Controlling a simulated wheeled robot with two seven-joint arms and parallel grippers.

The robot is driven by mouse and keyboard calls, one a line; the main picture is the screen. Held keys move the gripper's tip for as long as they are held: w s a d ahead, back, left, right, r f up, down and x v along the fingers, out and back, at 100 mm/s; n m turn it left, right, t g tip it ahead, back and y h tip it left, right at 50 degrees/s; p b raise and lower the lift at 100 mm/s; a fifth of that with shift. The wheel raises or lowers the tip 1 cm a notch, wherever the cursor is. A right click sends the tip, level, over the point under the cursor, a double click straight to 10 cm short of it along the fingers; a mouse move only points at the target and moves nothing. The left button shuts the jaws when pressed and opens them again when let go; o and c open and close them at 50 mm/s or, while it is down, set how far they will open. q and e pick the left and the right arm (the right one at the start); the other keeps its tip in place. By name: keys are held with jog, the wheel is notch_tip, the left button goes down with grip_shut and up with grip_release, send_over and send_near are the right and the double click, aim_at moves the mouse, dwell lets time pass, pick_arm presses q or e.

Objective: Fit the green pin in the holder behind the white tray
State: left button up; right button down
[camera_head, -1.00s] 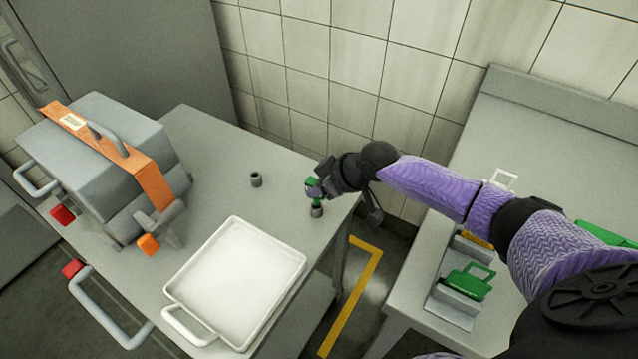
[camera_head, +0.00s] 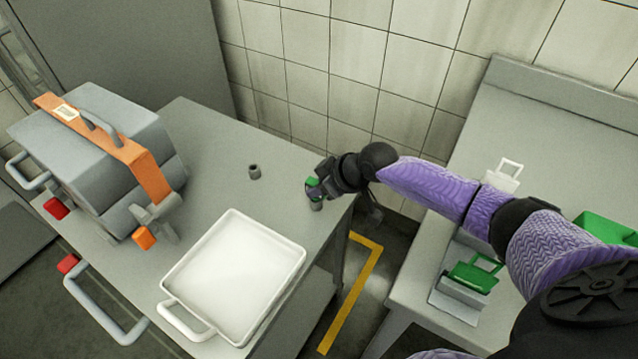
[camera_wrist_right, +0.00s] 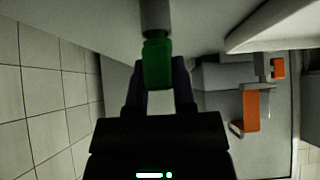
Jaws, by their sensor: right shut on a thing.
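The green pin (camera_head: 312,184) is upright between the fingers of my right gripper (camera_head: 318,187), which is shut on it. My left gripper is not in view.
A grey case with an orange strap (camera_head: 145,170) stands at the left of the table. Another bench with green-handled items (camera_head: 474,275) is at the right, across a gap.

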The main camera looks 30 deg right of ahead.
jog(key=shift+f, duration=0.4)
jog(key=shift+c, duration=1.8)
grip_release()
jog(key=shift+r, duration=0.1)
jog(key=shift+s+d+r, duration=0.1)
jog(key=shift+r, duration=0.1)
jog(key=p+v, duration=0.4)
jog(key=v, duration=0.5)
jog(key=shift+r, duration=0.15)
jog(key=shift+s+d, duration=0.1)
